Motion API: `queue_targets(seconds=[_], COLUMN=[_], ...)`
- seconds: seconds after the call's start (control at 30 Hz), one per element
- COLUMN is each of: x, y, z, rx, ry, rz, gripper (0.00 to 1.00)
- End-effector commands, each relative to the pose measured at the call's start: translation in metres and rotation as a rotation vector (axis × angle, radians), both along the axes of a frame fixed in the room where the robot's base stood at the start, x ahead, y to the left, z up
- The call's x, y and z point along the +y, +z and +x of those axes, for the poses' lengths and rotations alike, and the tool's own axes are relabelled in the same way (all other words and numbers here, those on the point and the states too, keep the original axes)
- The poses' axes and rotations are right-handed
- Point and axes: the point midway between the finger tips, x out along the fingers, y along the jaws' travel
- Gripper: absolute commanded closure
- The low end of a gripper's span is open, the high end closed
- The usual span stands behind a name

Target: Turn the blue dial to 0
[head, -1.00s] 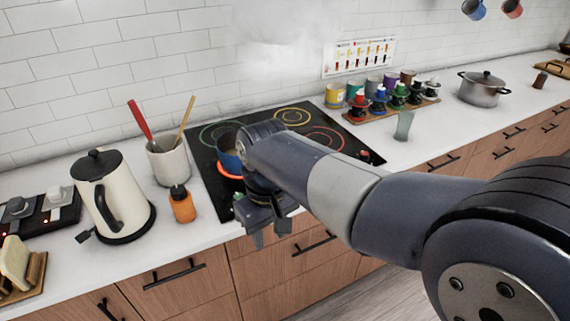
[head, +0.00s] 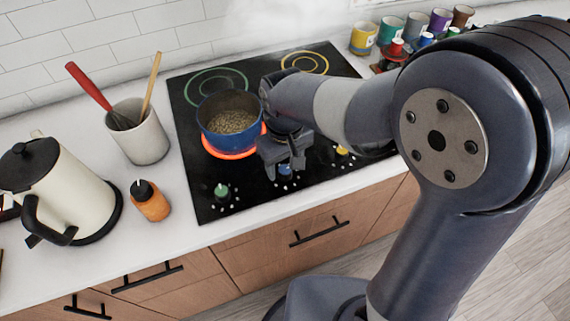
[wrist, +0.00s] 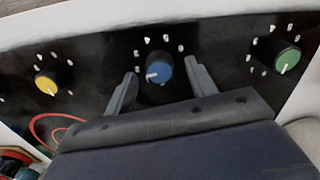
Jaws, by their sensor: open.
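The blue dial (wrist: 158,70) is on the black cooktop's front strip. In the wrist view its white pointer points to the left and slightly down; the marks around it are too small to read. My gripper (wrist: 160,76) is open, with one finger on each side of the dial and gaps between. In the head view my gripper (head: 285,170) is over the front of the cooktop, and a bit of the blue dial (head: 285,169) shows between the fingers. A blue pot (head: 231,140) of grainy food stands on the red glowing ring behind it.
A green dial (head: 222,191) and a yellow dial (head: 342,151) flank the blue one. An orange bottle (head: 150,204), utensil crock (head: 139,137) and cream kettle (head: 62,188) stand left. Several coloured cups (head: 413,27) stand back right.

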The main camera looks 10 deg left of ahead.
Motion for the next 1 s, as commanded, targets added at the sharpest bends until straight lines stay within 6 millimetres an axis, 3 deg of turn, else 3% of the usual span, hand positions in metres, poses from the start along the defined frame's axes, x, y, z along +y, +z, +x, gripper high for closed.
queue_targets(seconds=[0.13,0.43,1.0], x=[-0.0003,-0.0002,-0.0002], y=[-0.0118,-0.014,-0.0137], z=[-0.0003,-0.0001,-0.0001], rx=[0.001,0.0,0.0], ry=[0.0,0.0,0.0], rz=[-0.001,0.0,0.0], gripper=[0.47,0.47,0.91])
